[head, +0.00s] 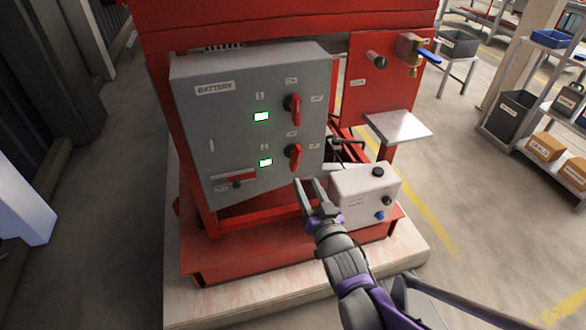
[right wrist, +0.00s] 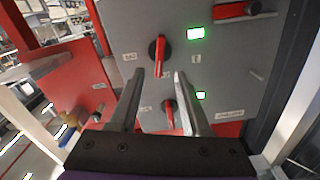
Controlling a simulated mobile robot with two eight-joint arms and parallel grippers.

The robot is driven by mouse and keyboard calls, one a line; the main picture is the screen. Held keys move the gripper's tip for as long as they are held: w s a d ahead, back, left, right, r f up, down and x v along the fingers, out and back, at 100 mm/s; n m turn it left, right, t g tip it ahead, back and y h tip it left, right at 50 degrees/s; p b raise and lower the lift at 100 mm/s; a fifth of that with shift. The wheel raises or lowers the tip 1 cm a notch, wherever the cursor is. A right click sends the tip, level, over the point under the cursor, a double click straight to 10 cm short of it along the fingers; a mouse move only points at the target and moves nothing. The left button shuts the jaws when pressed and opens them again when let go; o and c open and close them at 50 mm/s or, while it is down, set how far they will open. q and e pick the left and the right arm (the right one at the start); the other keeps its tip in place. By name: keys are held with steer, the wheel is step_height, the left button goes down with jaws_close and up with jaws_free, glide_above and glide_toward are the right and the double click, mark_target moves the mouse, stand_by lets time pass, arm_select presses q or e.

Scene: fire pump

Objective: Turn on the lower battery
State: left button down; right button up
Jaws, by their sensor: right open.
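The grey battery panel (head: 225,120) stands on the red pump frame with two red rotary switches on black bases. The lower switch (head: 293,156) has its handle near upright, slightly tilted; the upper switch (head: 293,108) is upright too. A lit green display sits beside each, the lower one (head: 265,162) included. My right gripper (head: 308,181) is open and empty, just below and right of the lower switch. The right wrist view is upside down; there the lower switch (right wrist: 158,52) shows beyond the fingertips, apart from them. My left gripper is not in view.
A small red-handled switch (head: 236,182) is at the panel's lower left. A white box (head: 362,192) with dark and blue knobs stands right of my gripper. A pale shelf (head: 398,126) and brass valve with blue lever (head: 414,60) are to the right.

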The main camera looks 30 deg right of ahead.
mark_target(297, 163)
steer(key=b+x, duration=0.1)
steer(key=x, duration=0.8)
steer(key=shift+w+b, duration=0.1)
steer(key=shift+b, duration=0.25)
steer(key=shift+c, duration=0.3)
jaws_close()
